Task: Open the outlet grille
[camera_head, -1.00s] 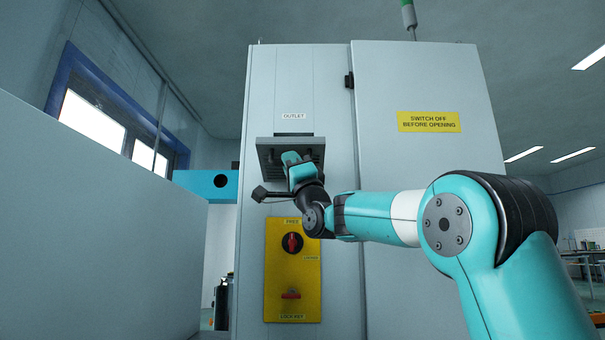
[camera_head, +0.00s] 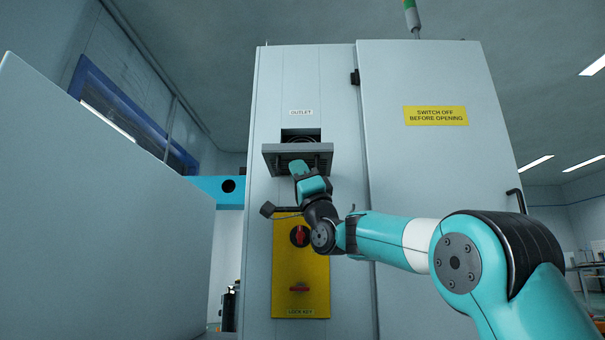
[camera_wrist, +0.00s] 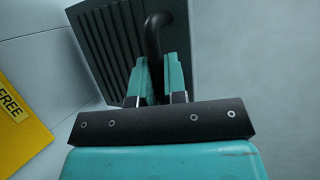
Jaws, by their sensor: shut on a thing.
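The outlet grille (camera_head: 274,158) is a dark grey louvred flap under the OUTLET label (camera_head: 300,112) on the cabinet. It is tilted out at the top, and a dark opening (camera_head: 300,135) shows above and behind it. In the wrist view the slatted grille (camera_wrist: 100,45) fills the upper middle, with a black curved handle (camera_wrist: 156,32) on it. My gripper (camera_head: 300,170) is in front of the grille; in the wrist view its teal fingers (camera_wrist: 158,80) are shut on the handle. The handle's lower part is hidden between the fingers.
A yellow panel (camera_head: 300,270) with a red rotary switch (camera_head: 299,236) and a red key (camera_head: 299,289) sits below the grille. The cabinet door (camera_head: 430,200) is closed at right. A pale wall (camera_head: 100,220) stands close at left.

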